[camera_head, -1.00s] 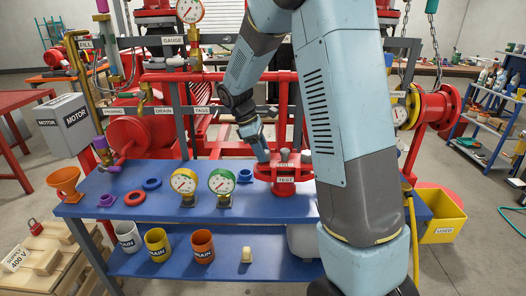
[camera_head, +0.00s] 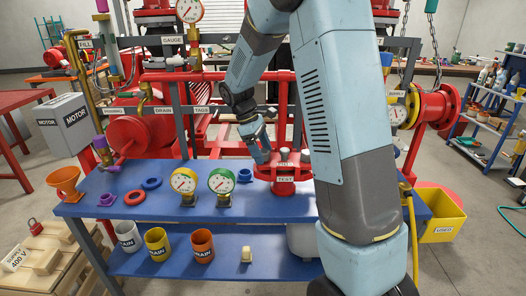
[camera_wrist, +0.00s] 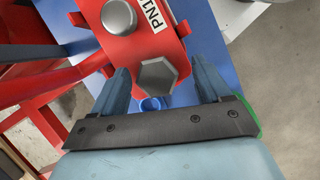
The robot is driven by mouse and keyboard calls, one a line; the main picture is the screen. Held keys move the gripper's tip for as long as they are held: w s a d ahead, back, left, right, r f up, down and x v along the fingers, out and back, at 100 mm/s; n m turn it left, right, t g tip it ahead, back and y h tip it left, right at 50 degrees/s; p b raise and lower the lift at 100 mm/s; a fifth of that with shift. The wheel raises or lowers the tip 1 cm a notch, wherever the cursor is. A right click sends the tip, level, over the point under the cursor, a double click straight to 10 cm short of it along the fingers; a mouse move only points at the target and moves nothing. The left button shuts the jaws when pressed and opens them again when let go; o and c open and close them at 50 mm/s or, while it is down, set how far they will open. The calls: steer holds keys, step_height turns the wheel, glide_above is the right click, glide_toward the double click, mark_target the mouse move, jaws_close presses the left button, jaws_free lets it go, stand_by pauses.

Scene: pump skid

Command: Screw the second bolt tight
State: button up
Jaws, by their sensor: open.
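The red test flange (camera_head: 283,176) stands on the blue bench, with a "TEST" label on its front. In the wrist view the red plate (camera_wrist: 105,40) carries a "PN1…" label. A round grey bolt head (camera_wrist: 118,17) sits on the plate near the top. A hexagonal grey bolt head (camera_wrist: 158,77) is at the plate's near end, between my fingers. My gripper (camera_wrist: 160,84) is open, with one blue-grey finger on each side of the hex head and gaps showing. In the head view my gripper (camera_head: 262,155) is at the flange's left end.
A yellow-rimmed gauge (camera_head: 183,181) and a green-rimmed gauge (camera_head: 221,181) stand left of the flange. A blue ring part (camera_head: 245,175) lies close to its left side. Red pipework stands behind. Mugs are on the lower shelf.

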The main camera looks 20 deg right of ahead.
steer(key=v, duration=1.3)
steer(key=shift+r, duration=0.35)
steer(key=s+d+m+t+y, duration=0.3)
steer(key=d+m+y, duration=0.15)
steer(key=m, duration=0.45)
steer(key=shift+h, duration=0.35)
step_height(320, 180, down, 13)
steer(key=shift+d+r, duration=0.1)
steer(key=shift+r, duration=0.05)
steer(key=shift+c, duration=0.2)
